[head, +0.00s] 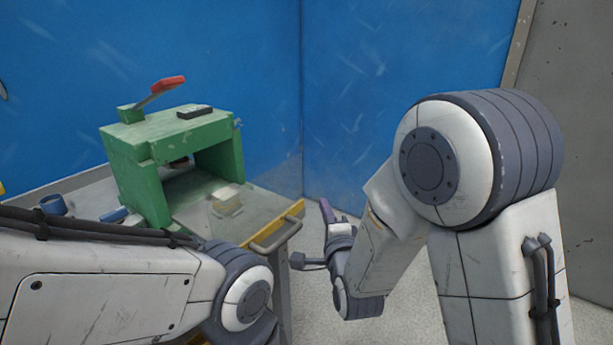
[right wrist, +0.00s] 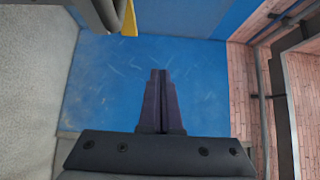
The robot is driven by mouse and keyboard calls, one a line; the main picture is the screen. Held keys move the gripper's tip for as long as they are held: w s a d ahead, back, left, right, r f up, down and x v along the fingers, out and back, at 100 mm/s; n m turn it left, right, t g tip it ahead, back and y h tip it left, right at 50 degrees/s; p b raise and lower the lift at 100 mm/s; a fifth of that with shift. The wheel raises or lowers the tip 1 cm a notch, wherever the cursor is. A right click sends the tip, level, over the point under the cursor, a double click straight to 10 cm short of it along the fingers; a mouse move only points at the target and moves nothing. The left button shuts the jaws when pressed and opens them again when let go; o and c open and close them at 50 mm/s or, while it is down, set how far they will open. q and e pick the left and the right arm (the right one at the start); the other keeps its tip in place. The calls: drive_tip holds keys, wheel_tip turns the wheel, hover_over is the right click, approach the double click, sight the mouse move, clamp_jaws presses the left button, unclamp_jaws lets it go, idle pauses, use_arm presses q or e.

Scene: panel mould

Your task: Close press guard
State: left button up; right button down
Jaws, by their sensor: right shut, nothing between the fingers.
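The green press (head: 175,140) stands on a bench at the left, with a red-handled lever (head: 168,84) on top. Its front opening faces right. A see-through guard panel (head: 235,207) seems to lie flat out from the opening, with a yellow edge (head: 292,218) and a grey bar handle (head: 275,236). My right gripper (head: 326,208) is to the right of the handle, apart from it. Its purple fingers (right wrist: 160,78) are shut with nothing between them. A piece of yellow edge (right wrist: 129,18) shows at the top of the right wrist view. My left gripper is out of view.
Blue walls (head: 400,70) stand behind the bench and my right arm. Blue cylindrical parts (head: 53,205) lie on the bench left of the press. My left forearm crosses in front of the bench. The grey floor is open right of the bench.

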use_arm(q)
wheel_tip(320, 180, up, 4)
drive_tip(key=p, duration=0.3)
use_arm(e)
drive_tip(key=w+a, duration=0.4)
drive_tip(key=w, duration=0.3)
drive_tip(key=shift+w, duration=0.25)
drive_tip(key=shift+a, duration=0.1)
